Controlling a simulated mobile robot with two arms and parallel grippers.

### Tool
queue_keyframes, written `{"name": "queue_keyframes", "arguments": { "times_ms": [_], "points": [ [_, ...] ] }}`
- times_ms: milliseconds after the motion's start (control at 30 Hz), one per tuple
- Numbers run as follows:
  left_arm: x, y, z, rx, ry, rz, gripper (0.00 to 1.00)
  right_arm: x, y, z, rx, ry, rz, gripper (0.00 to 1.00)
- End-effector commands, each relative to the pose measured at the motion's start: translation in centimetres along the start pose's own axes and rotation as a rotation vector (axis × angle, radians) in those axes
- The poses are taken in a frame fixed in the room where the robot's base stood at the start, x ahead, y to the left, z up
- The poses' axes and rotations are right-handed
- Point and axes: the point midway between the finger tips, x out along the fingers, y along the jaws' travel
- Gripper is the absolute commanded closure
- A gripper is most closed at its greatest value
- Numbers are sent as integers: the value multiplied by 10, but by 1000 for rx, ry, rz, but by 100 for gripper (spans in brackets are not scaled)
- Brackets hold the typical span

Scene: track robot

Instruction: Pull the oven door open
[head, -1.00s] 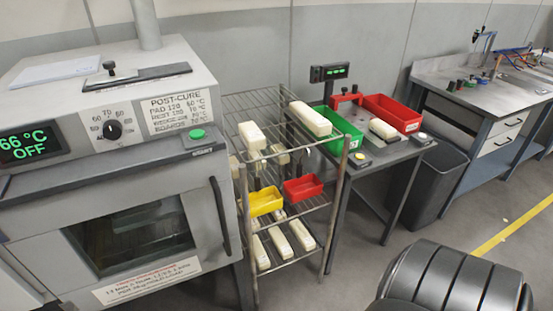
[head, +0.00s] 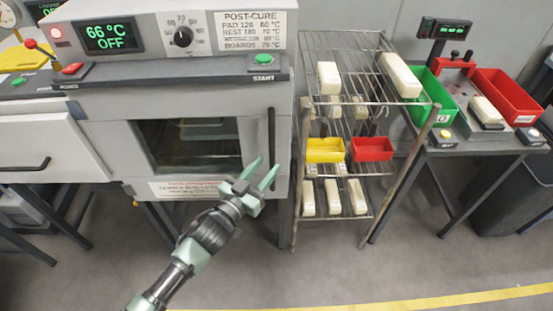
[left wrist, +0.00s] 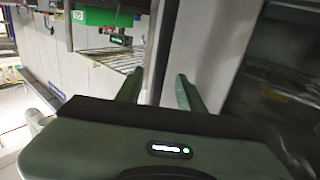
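The oven (head: 180,45) has a grey door with a dark window (head: 195,145). The door is shut. Its black vertical handle (head: 271,150) is on the door's right side. My left gripper (head: 268,163) is open, its two fingers pointing up at the lower part of the handle. In the left wrist view, the dark handle bar (left wrist: 160,50) appears between the two spread fingertips (left wrist: 158,85). I cannot tell whether the fingers reach around it or stop just short. My right gripper is not in view.
A wire rack (head: 345,110) with pale blocks, a yellow bin (head: 325,150) and a red bin (head: 371,149) stands close to the oven's right. A drawer bench (head: 45,148) is at the left. The floor in front (head: 330,270) is clear.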

Motion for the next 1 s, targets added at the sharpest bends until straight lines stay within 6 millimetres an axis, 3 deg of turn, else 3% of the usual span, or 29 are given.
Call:
{"name": "queue_keyframes", "arguments": {
  "times_ms": [200, 567, 700, 1000],
  "points": [
    [29, 0, 0, -2, -1, -1, 62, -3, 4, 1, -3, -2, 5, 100],
    [35, 0, 1, -1, -2, -1, 62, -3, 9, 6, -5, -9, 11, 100],
    [35, 0, 1, -1, -2, -1, 98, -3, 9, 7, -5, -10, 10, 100],
    [35, 0, 1, -1, -2, -1, 100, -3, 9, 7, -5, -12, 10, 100]
  ]
}}
